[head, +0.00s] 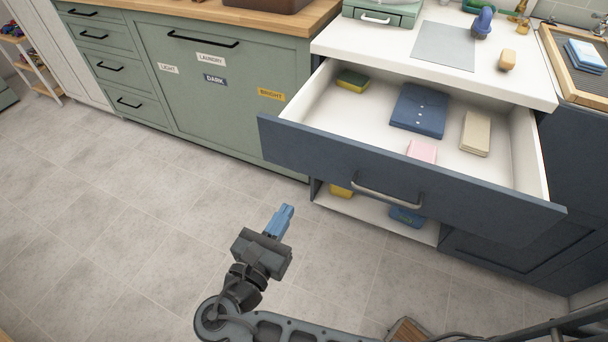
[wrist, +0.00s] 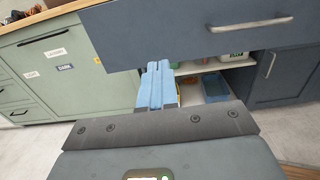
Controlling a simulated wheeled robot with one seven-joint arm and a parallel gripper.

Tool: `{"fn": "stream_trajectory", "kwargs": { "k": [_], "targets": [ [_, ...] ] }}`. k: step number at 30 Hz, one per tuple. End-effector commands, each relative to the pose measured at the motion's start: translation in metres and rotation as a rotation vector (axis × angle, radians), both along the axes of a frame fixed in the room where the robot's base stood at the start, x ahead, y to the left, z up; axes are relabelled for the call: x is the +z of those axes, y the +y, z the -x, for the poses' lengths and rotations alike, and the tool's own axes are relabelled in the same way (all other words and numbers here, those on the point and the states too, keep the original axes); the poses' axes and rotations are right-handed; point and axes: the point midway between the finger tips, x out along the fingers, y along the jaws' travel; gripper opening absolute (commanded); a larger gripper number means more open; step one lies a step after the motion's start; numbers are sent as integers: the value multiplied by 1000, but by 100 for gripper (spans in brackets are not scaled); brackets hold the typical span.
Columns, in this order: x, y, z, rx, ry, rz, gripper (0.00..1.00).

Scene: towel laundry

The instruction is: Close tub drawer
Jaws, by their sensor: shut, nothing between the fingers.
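A wide dark-blue drawer (head: 400,172) stands pulled out below the white counter, with a pale bar handle (head: 386,191) on its front. Inside lie a folded dark-blue garment (head: 418,110), a beige folded cloth (head: 476,133), a pink item (head: 422,151) and a green-yellow item (head: 352,79). My gripper (head: 281,219) is shut and empty, in front of and left of the drawer handle, apart from it. In the wrist view the blue fingers (wrist: 155,87) are together, and the drawer front (wrist: 200,32) spans the top with its handle (wrist: 251,25) to the right.
An open space under the drawer holds a blue tub (wrist: 215,88) and a yellow item (head: 341,191). A green cabinet (head: 215,85) with laundry labels stands at left. The counter (head: 440,60) holds a soap-like block (head: 507,60). The tiled floor (head: 130,210) at left is clear.

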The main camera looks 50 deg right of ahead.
Motion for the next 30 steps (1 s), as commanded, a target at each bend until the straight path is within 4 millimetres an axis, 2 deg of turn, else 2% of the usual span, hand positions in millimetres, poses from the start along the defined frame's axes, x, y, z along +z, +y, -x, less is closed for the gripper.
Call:
{"fn": "stream_trajectory", "kwargs": {
  "k": [5, 15, 21, 30],
  "targets": [
    [0, -22, -7, -4, 1, -1, 0],
    [0, -84, -29, -4, 1, -2, 0],
    [0, -114, -40, -2, 0, -3, 0],
    [-1, -129, -46, 1, 0, -3, 0]
  ]
}}
